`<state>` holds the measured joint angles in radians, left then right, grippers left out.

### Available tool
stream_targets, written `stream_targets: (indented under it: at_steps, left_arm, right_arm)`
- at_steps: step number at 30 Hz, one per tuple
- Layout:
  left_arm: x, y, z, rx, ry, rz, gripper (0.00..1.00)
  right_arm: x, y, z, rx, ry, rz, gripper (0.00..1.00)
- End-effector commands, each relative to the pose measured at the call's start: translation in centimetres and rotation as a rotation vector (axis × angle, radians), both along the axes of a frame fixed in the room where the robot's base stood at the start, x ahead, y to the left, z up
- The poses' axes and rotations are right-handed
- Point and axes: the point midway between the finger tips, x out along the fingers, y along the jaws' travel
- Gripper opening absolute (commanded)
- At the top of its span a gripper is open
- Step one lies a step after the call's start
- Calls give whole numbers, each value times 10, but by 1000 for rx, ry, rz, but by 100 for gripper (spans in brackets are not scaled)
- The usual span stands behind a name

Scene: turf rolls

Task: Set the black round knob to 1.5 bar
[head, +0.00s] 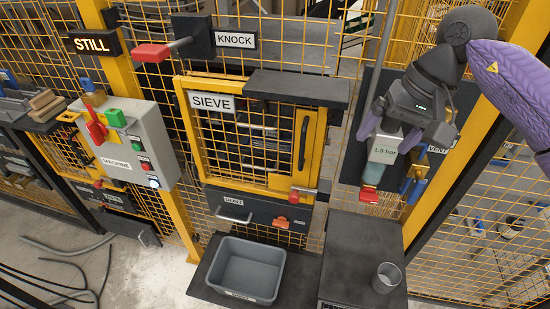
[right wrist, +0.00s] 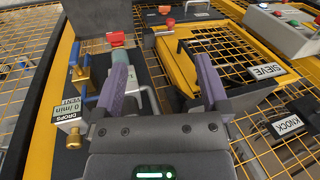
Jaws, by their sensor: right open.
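A pale box reading "1.5 bar" (head: 383,151) is on the dark panel at the right of the head view, above a greenish bowl (head: 372,175) and a red part (head: 369,195). My right gripper (head: 388,133) is at the top of this box, its purple fingers spread on either side. In the right wrist view the fingers (right wrist: 165,85) stand apart, pointing at the panel. I cannot make out the black round knob; the gripper covers the area above the box. Whether the fingers touch anything cannot be told. My left gripper is not in view.
The vent valve with its blue handle (head: 416,188) is close right of the gripper. The yellow-framed sieve door (head: 312,150) is left of the panel. A grey bin (head: 238,270) and a metal cup (head: 386,277) stand below. Yellow mesh surrounds the panel.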

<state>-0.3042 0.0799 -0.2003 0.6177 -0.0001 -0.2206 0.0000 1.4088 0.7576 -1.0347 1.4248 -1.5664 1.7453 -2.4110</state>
Motion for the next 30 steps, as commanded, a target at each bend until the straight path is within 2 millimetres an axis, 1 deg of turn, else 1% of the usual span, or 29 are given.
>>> stream_targets:
  at_steps: [1, 4, 9, 11, 12, 18, 21, 23, 30]
  left_arm:
    - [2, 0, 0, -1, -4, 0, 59]
    - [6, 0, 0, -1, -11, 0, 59]
    - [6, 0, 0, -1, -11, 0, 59]
    - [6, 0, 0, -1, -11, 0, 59]
    - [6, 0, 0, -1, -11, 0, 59]
    - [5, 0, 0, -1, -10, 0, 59]
    - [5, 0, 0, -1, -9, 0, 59]
    - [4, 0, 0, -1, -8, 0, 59]
    - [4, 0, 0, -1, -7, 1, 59]
  right_arm:
    - [0, 12, -5, 48, 4, -6, 95]
    - [-1, 39, -12, 164, 11, -36, 95]
    - [-7, 86, -17, 390, 61, -109, 95]
    - [-10, 102, -17, 476, 90, -141, 95]
    - [-12, 114, -17, 541, 115, -167, 95]
    - [-23, 157, -6, 825, 264, -301, 95]
    - [-26, 168, 0, 917, 325, -353, 95]
    - [-27, 172, 2, 949, 348, -371, 95]
    - [-27, 174, 4, 974, 364, -386, 95]
